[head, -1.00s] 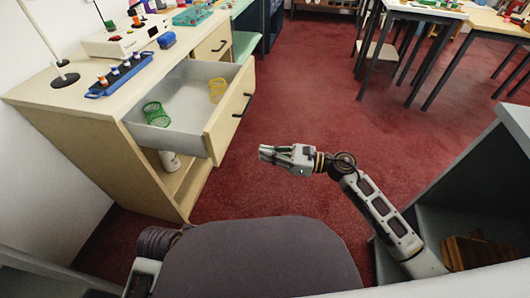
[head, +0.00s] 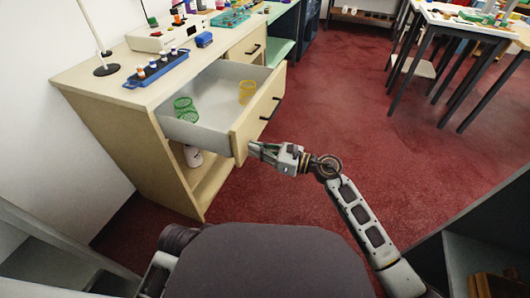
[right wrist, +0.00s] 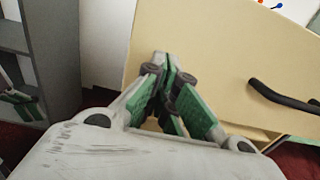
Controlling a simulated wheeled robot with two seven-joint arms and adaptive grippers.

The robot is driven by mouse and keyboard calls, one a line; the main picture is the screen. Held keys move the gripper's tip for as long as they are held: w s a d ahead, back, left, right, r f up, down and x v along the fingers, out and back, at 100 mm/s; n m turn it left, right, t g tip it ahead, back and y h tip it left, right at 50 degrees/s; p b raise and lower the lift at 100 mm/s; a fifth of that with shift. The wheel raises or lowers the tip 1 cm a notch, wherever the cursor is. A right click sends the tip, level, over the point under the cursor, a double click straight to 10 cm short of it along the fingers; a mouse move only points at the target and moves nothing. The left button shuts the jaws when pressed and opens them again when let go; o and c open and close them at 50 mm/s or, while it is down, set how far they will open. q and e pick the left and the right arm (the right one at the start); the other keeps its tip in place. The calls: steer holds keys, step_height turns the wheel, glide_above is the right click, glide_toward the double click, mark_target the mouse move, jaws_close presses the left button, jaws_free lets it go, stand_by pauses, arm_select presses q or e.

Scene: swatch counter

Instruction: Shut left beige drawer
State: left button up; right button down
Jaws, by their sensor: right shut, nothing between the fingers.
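The left beige drawer (head: 262,112) is pulled well out of the beige counter. A green mesh cup (head: 186,109) and a yellow mesh cup (head: 246,92) stand inside it. Its front panel has a dark bar handle, also seen in the right wrist view (right wrist: 284,97). My right gripper (head: 252,149) is shut and empty, at the near lower end of the drawer front. In the right wrist view its closed fingers (right wrist: 160,62) point at the panel, left of the handle; I cannot tell whether they touch it. My left gripper is not in view.
The counter top (head: 112,88) holds a blue rack (head: 157,69) of small bottles and a white device (head: 165,36). A white container (head: 193,156) stands on the shelf below the drawer. Red floor (head: 330,110) is clear right of the drawer; a dark cabinet (head: 490,235) stands at right.

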steer(key=shift+w+a, duration=0.15)
steer(key=shift+a, duration=0.35)
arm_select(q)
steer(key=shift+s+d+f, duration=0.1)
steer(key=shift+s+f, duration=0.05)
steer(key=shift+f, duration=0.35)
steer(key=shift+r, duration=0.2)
arm_select(e)
steer(key=shift+a, duration=0.1)
